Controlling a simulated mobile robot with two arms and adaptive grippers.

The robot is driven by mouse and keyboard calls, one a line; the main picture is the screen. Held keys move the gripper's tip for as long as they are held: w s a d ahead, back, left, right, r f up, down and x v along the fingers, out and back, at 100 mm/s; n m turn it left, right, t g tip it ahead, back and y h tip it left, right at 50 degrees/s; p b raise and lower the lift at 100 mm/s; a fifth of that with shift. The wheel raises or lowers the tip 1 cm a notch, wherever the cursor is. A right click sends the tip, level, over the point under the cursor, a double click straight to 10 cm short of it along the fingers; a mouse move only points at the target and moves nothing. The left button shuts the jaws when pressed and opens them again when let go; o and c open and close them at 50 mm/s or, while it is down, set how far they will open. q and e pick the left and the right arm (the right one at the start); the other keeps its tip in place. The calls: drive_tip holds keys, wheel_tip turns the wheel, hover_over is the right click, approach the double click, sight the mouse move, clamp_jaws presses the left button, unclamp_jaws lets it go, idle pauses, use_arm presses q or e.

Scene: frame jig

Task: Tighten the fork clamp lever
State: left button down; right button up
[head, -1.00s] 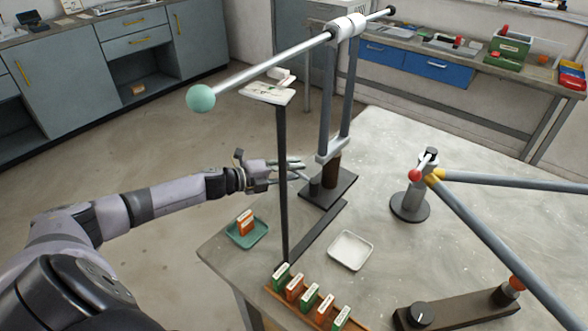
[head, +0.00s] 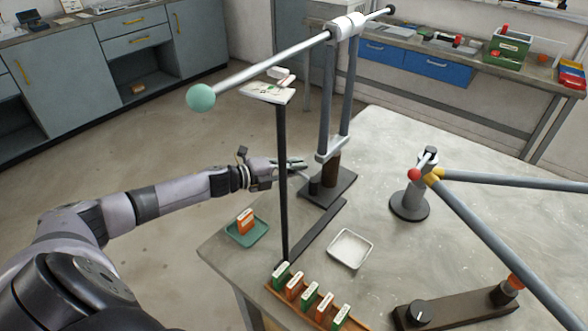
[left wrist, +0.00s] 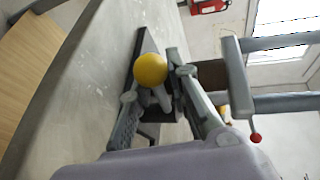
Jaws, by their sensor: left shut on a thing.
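The fork stands upright, its silver crown (head: 330,150) above a dark clamp block and base (head: 328,192) on the table. My left gripper (head: 296,164) reaches in from the left beside the clamp, partly behind a thin dark post. In the left wrist view, a yellow ball knob (left wrist: 150,70) on a short grey lever (left wrist: 161,98) sits between the fingers, which are shut on the lever. The fork crown also shows there (left wrist: 237,80). In the head view the knob is hidden by the gripper. My right gripper is not in view.
The dark post (head: 282,190) carries a small white shelf and stands close to my left gripper. A long bar with a green ball (head: 201,98) extends overhead. A green tray (head: 247,231), white tray (head: 350,249) and several upright blocks sit in front. Frame tubes (head: 490,240) fill the right side.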

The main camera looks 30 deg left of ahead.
use_arm(q)
drive_tip(key=shift+s+d+f, duration=0.1)
drive_tip(key=shift+s+f, duration=0.1)
drive_tip(key=shift+f, duration=0.15)
drive_tip(key=shift+s+d+n+y+p, duration=0.1)
drive_tip(key=shift+s+n+y+p, duration=0.2)
drive_tip(key=shift+n+y+p, duration=0.15)
drive_tip(key=shift+s+d+n+t+y+p, duration=0.1)
drive_tip(key=shift+s+n+t+y+p, duration=0.3)
drive_tip(key=shift+n+y+p, duration=0.25)
drive_tip(key=shift+s+n+y, duration=0.2)
drive_tip(key=shift+n+y, duration=0.2)
drive_tip(key=shift+y, duration=0.3)
drive_tip(key=shift+f, duration=0.1)
drive_tip(key=c, duration=1.7)
unclamp_jaws()
drive_tip(key=shift+a, duration=0.25)
drive_tip(key=shift+w+r, duration=0.1)
drive_tip(key=shift+r, duration=0.15)
